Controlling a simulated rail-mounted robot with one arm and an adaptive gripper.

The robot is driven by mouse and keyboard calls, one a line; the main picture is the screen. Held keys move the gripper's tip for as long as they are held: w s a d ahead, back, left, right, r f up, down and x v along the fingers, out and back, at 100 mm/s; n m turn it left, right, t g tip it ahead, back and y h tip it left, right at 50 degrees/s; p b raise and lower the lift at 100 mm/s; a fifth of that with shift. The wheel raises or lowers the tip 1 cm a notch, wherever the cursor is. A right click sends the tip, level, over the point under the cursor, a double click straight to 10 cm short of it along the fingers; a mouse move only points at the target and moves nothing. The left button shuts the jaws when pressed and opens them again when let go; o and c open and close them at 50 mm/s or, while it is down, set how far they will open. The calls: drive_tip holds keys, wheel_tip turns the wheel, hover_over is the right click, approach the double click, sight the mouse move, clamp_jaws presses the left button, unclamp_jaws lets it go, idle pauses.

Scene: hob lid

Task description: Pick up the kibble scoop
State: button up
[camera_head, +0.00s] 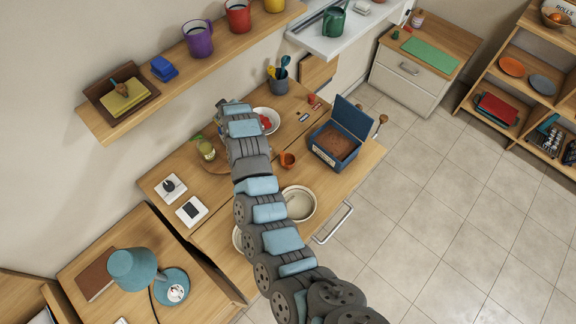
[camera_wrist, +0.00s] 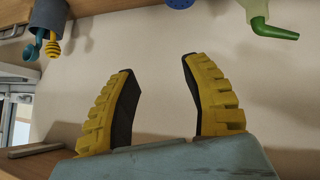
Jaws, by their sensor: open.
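A blue bin (camera_head: 325,152) with its lid up holds brown kibble (camera_head: 335,142) on the right part of the wooden counter. A small orange-brown cup (camera_head: 288,160) stands just left of the bin; it may be the kibble scoop, but its shape is too small to tell. My gripper (camera_wrist: 160,95) is open and empty in the wrist view, its yellow fingers apart in front of a pale wall. In the head view my arm reaches over the counter toward the wall, left of the bin and cup; the fingers cannot be made out there.
A utensil holder (camera_head: 278,83) and bowls, one of them cream (camera_head: 299,204), stand around my arm. A green-yellow bottle (camera_head: 206,148) is left of it. A wall shelf (camera_head: 190,70) with mugs runs above. In the wrist view, a utensil pot (camera_wrist: 48,14) and a green spouted object (camera_wrist: 262,20) show at the top.

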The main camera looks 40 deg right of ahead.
drive_tip(key=s+d+f+n+g+y+b, duration=0.1)
drive_tip(key=s+d+f+g+b, duration=0.2)
drive_tip(key=s, duration=0.4)
drive_tip(key=r+n+g+y+b, duration=0.2)
drive_tip(key=g+b, duration=0.1)
drive_tip(key=g, duration=0.3)
hover_over(283, 163)
drive_tip(key=shift+f, duration=0.2)
wheel_tip(283, 163, down, 11)
drive_tip(key=shift+w+r+b, duration=0.1)
drive_tip(key=shift+r+b, duration=0.05)
drive_tip(key=shift+b, duration=0.4)
drive_tip(key=shift+w+d+f+b, duration=0.15)
drive_tip(key=shift+f+b, duration=0.25)
drive_tip(key=shift+f, duration=0.9)
drive_tip(key=shift+w+d+f+b, duration=0.1)
drive_tip(key=shift+f+b, duration=0.25)
drive_tip(key=shift+f, duration=0.9)
drive_tip(key=shift+s+a+f, duration=0.1)
drive_tip(key=shift+f, duration=0.35)
drive_tip(key=shift+r, duration=0.1)
drive_tip(key=shift+c, duration=0.2)
clamp_jaws()
